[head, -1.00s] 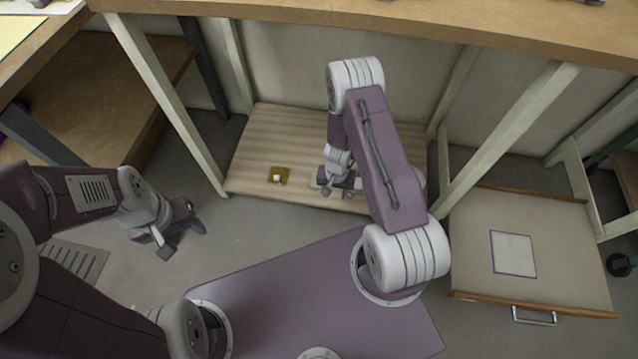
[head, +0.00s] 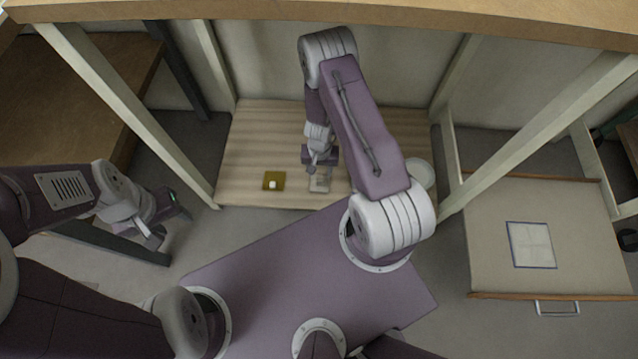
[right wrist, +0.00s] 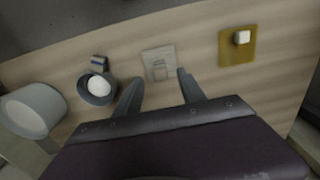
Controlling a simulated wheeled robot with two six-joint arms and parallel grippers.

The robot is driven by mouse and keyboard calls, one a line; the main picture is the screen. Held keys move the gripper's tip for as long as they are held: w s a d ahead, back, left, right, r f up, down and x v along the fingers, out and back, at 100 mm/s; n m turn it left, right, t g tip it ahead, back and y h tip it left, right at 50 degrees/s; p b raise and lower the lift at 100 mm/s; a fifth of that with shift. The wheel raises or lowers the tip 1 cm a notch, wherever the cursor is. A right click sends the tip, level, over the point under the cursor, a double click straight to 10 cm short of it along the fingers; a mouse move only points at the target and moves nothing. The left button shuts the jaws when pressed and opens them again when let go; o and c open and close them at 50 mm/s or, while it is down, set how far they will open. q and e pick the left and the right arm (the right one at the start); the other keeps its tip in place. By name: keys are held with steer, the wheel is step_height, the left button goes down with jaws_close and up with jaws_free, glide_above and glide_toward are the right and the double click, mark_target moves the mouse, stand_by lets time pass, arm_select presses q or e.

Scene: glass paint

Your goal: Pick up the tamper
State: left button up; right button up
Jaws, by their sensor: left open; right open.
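No object can be named the tamper for certain. A pale square plate with a small block-like piece (right wrist: 160,64) lies on the striped board, just ahead of my right fingers; it also shows in the head view (head: 320,182). A small dark cup with a white round top (right wrist: 97,88) stands left of it. A yellow-brown square with a white piece (right wrist: 237,46) lies to its right, also in the head view (head: 273,181). My right gripper (right wrist: 158,84) is open and empty above the board. My left gripper (head: 160,233) is open and empty, low at the left.
A pale round container (right wrist: 33,110) stands at the board's other end, partly behind my arm in the head view (head: 420,174). The board (head: 245,150) lies low between table legs, under a wooden tabletop (head: 330,18). A drawer (head: 490,250) at right holds a framed pane (head: 531,245).

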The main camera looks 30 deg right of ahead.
mark_target(320, 176)
steer(key=shift+f, duration=0.35)
step_height(320, 176, down, 5)
steer(key=b, duration=0.4)
steer(key=shift+w+f, duration=0.15)
steer(key=shift+f, duration=0.05)
steer(key=shift+r, duration=0.25)
arm_select(q)
step_height(320, 176, down, 4)
steer(key=shift+f, duration=0.25)
arm_select(e)
jaws_close()
